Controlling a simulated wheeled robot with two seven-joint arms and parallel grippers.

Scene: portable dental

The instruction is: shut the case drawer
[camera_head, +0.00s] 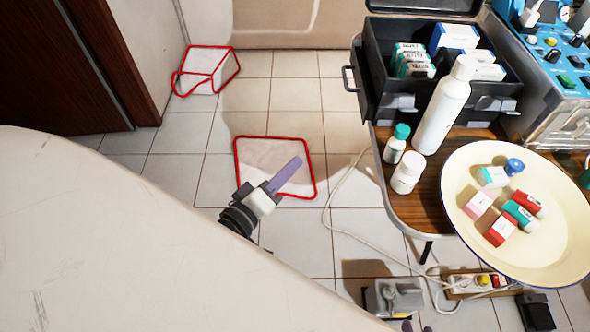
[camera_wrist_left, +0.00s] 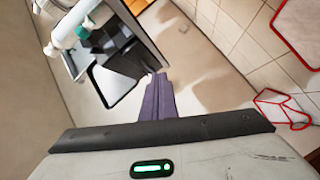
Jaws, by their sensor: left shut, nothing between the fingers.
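The black case (camera_head: 375,85) stands on the wooden table at the upper right of the head view. Its lid (camera_head: 425,5) is raised at the top edge, and small boxes sit inside it. A handle (camera_head: 349,78) sticks out at its left side. I cannot clearly tell the drawer apart or how far out it stands. My left gripper (camera_head: 288,176) is shut and empty, apart from the case, to its lower left over the floor. Its purple fingers (camera_wrist_left: 157,98) are together in the left wrist view, with dark case parts (camera_wrist_left: 128,58) beyond. Purple tips (camera_head: 407,326) at the bottom edge may be my right gripper.
A white bottle (camera_head: 442,105) and two small jars stand before the case. A cream plate (camera_head: 565,235) with small boxes is at the table's right. A white cable (camera_head: 335,200) and a power strip (camera_head: 465,284) lie on the floor. Red-edged white items lie on the tiles.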

